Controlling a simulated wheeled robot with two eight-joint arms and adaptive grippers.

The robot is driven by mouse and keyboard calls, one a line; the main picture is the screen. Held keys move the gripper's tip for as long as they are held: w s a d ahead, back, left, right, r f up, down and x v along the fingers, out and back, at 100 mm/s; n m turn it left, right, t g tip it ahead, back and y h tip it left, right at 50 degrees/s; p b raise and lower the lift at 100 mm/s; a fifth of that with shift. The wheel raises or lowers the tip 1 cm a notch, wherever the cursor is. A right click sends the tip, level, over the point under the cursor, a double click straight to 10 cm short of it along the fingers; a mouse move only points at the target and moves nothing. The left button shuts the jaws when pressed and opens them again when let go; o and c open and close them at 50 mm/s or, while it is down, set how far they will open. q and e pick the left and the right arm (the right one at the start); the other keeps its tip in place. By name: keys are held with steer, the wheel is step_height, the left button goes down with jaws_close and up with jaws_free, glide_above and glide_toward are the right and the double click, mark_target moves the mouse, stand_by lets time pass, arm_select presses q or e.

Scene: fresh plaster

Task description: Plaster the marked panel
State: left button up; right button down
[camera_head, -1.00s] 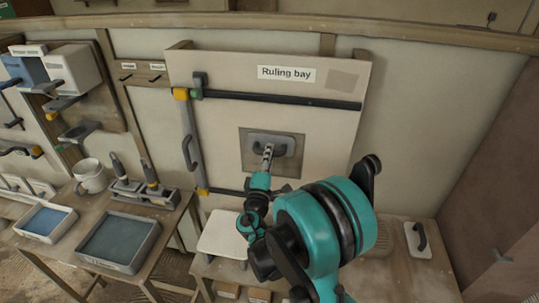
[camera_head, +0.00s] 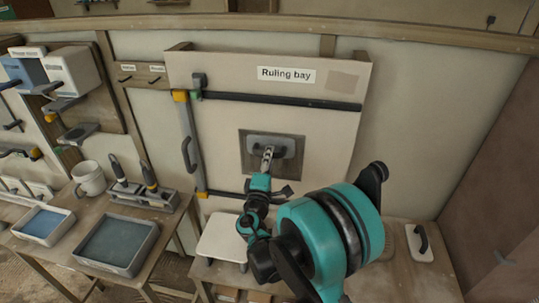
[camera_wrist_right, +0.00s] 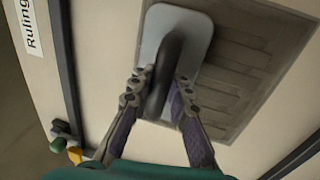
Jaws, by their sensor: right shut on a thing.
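The marked panel (camera_head: 246,168) is a grey square on the upright board labelled "Ruling bay" (camera_head: 286,74). A grey float with a dark handle (camera_head: 284,143) lies against it. In the right wrist view, the float's pale plate (camera_wrist_right: 199,31) covers part of the panel (camera_wrist_right: 256,65), which shows faint streaks. My right gripper (camera_head: 267,157) is shut on the float's handle; in the wrist view its two fingers (camera_wrist_right: 160,92) sit either side of the dark handle (camera_wrist_right: 167,65). Whether the plate touches the surface everywhere is hidden. My left gripper is not in view.
A vertical rule with yellow ends (camera_head: 188,140) stands at the board's left, between dark horizontal rails (camera_head: 280,99). A table at left holds trays (camera_head: 118,241), a mug (camera_head: 89,177) and upright tools (camera_head: 149,175). A second float (camera_head: 419,244) lies at right.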

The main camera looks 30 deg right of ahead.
step_height(320, 180, down, 14)
steer(key=b, duration=0.8)
steer(key=shift+w+b, duration=0.15)
steer(key=shift+b, duration=0.25)
stand_by(0.4)
steer(key=shift+d, duration=0.1)
steer(key=shift+f, duration=0.15)
